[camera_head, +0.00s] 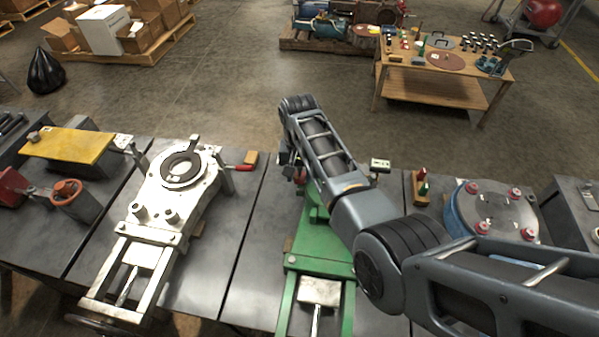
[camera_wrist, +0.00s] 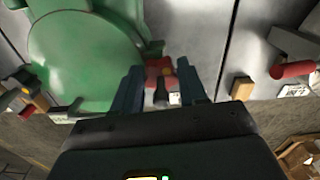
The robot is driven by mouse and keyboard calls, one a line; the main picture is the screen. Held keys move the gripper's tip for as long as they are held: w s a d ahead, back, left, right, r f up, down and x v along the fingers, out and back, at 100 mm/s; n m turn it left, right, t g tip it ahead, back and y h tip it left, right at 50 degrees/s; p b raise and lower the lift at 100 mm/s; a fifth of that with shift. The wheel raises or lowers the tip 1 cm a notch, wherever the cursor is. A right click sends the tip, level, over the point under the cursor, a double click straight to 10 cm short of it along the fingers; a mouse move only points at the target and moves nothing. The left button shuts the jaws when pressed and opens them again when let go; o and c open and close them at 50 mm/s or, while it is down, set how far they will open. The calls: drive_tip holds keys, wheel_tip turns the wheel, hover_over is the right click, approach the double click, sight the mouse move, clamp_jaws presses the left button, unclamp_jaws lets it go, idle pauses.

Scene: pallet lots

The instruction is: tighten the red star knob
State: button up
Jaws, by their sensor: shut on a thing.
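The red star knob (camera_wrist: 158,68) shows between my gripper's two blue-grey fingers (camera_wrist: 160,85) in the wrist view, beside the round green plate of the green machine (camera_wrist: 85,55). My gripper is shut on the knob. In the head view the knob (camera_head: 300,176) is a small red patch beside my arm, at the far end of the green machine (camera_head: 312,260). My arm hides much of the machine and gripper there.
A white machine (camera_head: 150,222) with a red handle (camera_head: 237,167) stands left. A blue unit with a grey lid (camera_head: 497,212) and red knobs stands right. A yellow plate (camera_head: 68,146) lies at far left. A wooden workbench (camera_head: 440,88) and pallets stand across open floor.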

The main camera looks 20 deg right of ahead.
drive_tip(key=o, duration=1.1)
drive_tip(key=shift+c, duration=0.2)
drive_tip(key=shift+r, duration=3.9)
drive_tip(key=shift+s, duration=0.1)
